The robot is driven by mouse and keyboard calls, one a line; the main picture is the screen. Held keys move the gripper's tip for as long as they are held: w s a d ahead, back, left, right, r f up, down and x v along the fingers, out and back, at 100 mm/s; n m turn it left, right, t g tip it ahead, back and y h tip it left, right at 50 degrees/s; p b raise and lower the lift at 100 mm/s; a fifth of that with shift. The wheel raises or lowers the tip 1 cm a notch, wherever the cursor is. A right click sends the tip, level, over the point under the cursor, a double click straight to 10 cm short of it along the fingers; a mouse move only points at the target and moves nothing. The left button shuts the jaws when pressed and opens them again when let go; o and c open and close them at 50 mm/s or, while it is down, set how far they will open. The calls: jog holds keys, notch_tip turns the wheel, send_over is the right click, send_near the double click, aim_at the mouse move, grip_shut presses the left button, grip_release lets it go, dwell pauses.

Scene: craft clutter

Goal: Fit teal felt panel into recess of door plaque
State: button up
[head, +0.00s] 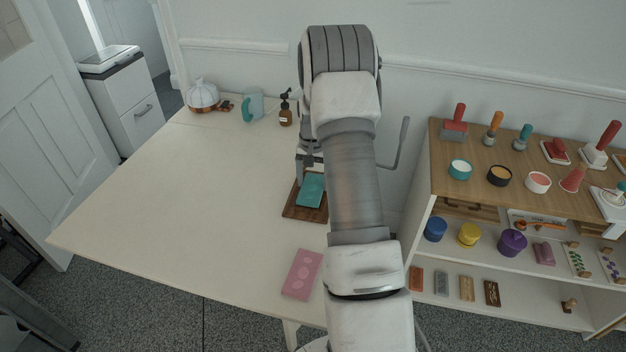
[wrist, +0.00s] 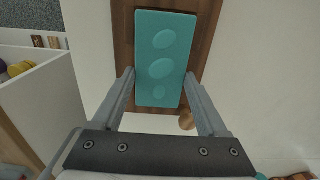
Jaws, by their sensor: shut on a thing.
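The teal felt panel (head: 312,189) is a rectangle with oval marks on its face; it also shows in the wrist view (wrist: 160,64). My gripper (wrist: 159,80) is shut on the panel's long sides near its lower half. The brown wooden door plaque (head: 297,212) lies on the table under the panel and shows beside it in the wrist view (wrist: 205,38). The panel is over the plaque and roughly in line with it. A dark strip shows at the panel's far end. The panel covers the recess, and I cannot tell whether it is seated or held above.
A pink panel with ovals (head: 302,274) lies near the table's front edge. A soap bottle (head: 286,110), a mug (head: 253,107) and a pot (head: 203,96) stand at the back. A shelf unit (head: 520,190) with stamps and jars is at right. The table's left side is clear.

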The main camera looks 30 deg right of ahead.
jog(key=shift+f, duration=0.45)
jog(key=o, duration=1.2)
jog(key=shift+o, duration=0.2)
jog(key=shift+r, duration=0.2)
notch_tip(320, 180, up, 17)
jog(key=p, duration=0.2)
